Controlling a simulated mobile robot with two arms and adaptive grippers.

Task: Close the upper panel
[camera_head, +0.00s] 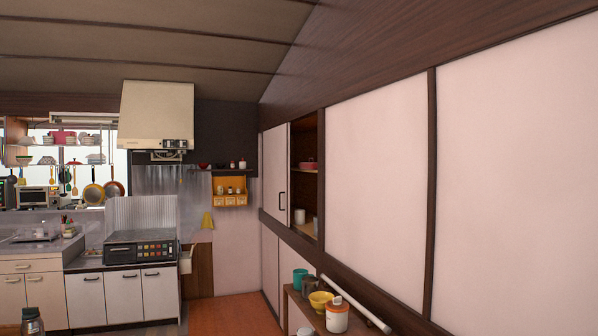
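The upper panel appears to be the white sliding door (274,172) of the wall cupboard on the right side, with a dark vertical handle (282,194) near its right edge. To its right a gap is open, showing the brown cupboard inside (305,185) with shelves, a red item (307,165) and white containers (300,216). Further right are large white wall panels (377,170) in dark wood frames. Neither of my grippers is in view, so their state does not show.
A low shelf (312,312) below the cupboard holds a teal cup (300,279), a yellow bowl (320,300), an orange-and-white jar (337,317) and a white tube (356,304). A counter with an appliance (140,250) stands left. The orange floor (232,314) between looks clear.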

